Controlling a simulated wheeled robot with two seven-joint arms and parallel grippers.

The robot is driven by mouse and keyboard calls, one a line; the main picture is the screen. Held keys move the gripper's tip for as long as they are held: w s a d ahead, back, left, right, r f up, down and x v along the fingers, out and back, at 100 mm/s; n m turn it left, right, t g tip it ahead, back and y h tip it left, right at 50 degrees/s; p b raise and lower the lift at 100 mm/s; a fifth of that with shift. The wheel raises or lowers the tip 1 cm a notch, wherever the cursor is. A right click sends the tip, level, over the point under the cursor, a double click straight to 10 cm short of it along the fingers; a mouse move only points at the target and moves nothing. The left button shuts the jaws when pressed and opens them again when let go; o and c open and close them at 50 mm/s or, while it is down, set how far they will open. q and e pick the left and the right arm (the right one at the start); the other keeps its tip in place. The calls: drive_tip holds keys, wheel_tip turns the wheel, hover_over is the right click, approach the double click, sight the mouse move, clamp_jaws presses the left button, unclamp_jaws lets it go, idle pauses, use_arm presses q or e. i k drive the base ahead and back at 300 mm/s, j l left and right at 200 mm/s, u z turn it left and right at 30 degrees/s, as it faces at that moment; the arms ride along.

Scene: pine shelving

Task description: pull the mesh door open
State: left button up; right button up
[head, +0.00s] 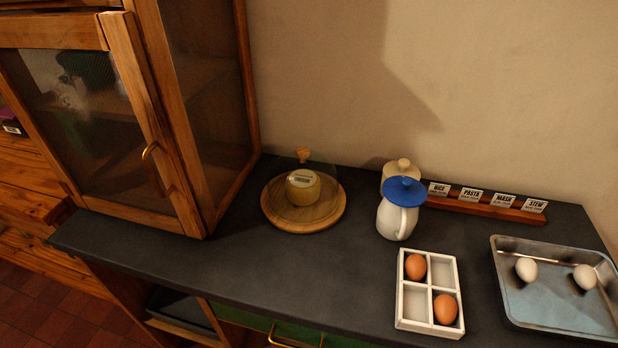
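The mesh door (95,115) is the wood-framed front of a cabinet standing on the left end of the dark counter. It looks closed or nearly closed against the frame; I cannot tell whether there is a small gap. Through the mesh I see a shelf with a dark green item and a pale patterned item. Neither of my grippers shows in the head view.
On the dark counter (290,265) stand a domed wooden board (275,213), a white jug with a blue lid (396,215), a white egg box (428,257), a metal tray (510,315) with two eggs and a label rack (480,207). Counter before the cabinet is clear.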

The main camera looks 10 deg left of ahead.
sight(115, 32)
drive_tip(key=u, duration=1.7)
